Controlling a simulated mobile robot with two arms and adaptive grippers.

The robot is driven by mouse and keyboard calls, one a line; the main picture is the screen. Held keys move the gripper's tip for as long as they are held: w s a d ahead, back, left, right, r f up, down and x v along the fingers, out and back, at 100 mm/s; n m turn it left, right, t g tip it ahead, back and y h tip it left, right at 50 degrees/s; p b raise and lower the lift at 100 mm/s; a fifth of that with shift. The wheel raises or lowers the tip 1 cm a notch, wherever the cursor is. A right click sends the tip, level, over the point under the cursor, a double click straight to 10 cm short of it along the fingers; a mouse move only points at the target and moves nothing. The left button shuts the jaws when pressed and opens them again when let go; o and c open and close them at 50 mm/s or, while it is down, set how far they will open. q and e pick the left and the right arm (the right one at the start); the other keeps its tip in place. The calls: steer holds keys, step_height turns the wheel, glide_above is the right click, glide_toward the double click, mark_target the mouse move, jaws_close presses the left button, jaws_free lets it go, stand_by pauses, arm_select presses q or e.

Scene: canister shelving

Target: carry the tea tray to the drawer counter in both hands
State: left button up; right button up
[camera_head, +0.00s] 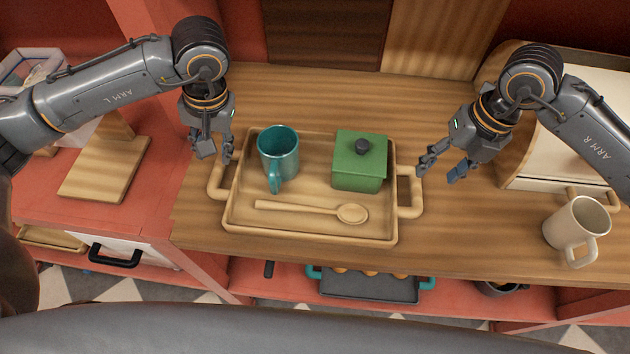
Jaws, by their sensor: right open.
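The tea tray (300,230) is light wood with a loop handle at each end and rests on a wooden counter (330,258). A teal mug (280,155), a green lidded box (358,172) and a wooden spoon (310,210) are on it. My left gripper (214,157) is over the back of the tray's left handle (215,187), fingers parted and pointing down; whether they touch it is unclear. My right gripper (440,174) is open and empty, behind and to the right of the right handle (412,198), apart from it.
A lower red counter (85,212) with a black-handled drawer (115,256) is at left, bearing a wooden board (105,170). A cream mug (577,228) and a cream bread box (575,150) stand at right. A dark tray (370,287) sits on the shelf below.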

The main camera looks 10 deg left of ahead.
mark_target(216, 173)
arm_select(q)
steer(key=f, duration=0.2)
steer(key=a+f, duration=0.1)
steer(key=f, duration=0.5)
steer(key=shift+a+f, duration=0.15)
steer(key=shift+a, duration=0.2)
arm_select(e)
steer(key=f, duration=0.2)
steer(key=a+f, duration=0.1)
steer(key=f, duration=0.5)
steer(key=shift+a+f, duration=0.15)
steer(key=shift+a, duration=0.2)
arm_select(q)
steer(key=shift+c, duration=0.5)
arm_select(e)
steer(key=shift+c, duration=0.5)
arm_select(q)
jaws_close()
arm_select(e)
steer(key=c, duration=0.7)
jaws_close()
